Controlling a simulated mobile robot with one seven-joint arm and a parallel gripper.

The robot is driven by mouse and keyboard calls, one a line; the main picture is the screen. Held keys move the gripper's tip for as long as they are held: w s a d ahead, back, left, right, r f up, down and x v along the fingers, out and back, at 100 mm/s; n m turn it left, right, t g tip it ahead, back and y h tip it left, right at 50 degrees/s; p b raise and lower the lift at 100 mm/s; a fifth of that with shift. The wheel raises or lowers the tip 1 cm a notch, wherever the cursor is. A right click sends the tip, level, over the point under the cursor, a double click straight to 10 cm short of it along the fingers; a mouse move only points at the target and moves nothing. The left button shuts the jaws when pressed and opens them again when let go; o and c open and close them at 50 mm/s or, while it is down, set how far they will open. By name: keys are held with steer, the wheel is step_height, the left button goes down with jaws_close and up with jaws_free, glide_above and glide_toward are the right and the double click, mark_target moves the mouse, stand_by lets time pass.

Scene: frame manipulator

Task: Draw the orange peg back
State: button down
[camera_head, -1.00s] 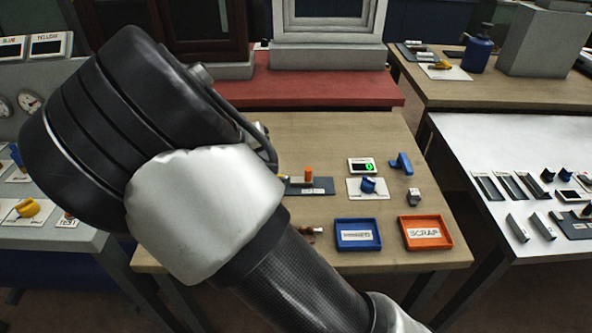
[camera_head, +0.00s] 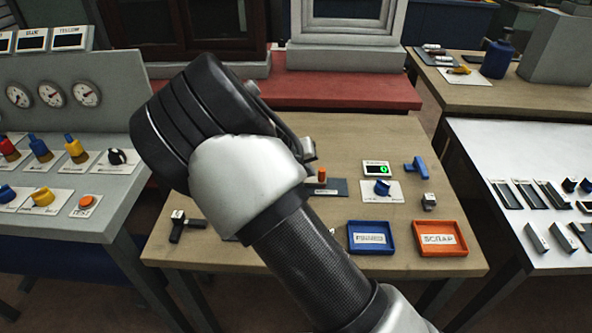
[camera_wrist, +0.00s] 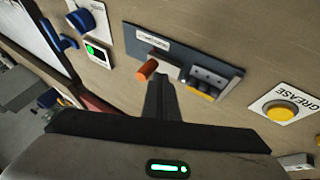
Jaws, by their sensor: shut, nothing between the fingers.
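The orange peg (camera_head: 322,175) stands on a dark grey plate (camera_head: 340,187) on the wooden table, partly behind my arm in the head view. In the wrist view the peg (camera_wrist: 147,70) shows as a short orange cylinder near the left end of the plate (camera_wrist: 130,38), with a white label beside it. My gripper (camera_wrist: 161,80) is shut and empty, its fingertips just beside the peg in the picture. I cannot tell whether they touch it. In the head view the gripper (camera_head: 309,148) shows only in part, just above the peg.
A metal block fixture (camera_wrist: 208,82) sits at the plate's other end. A small green-lit display (camera_head: 376,168), a blue knob (camera_head: 382,187), a blue tray (camera_head: 371,251) and an orange SCRAP tray (camera_head: 414,250) stand right of my arm.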

mark_target(323, 172)
steer(key=shift+d, duration=0.3)
steer(key=shift+d, duration=1.55)
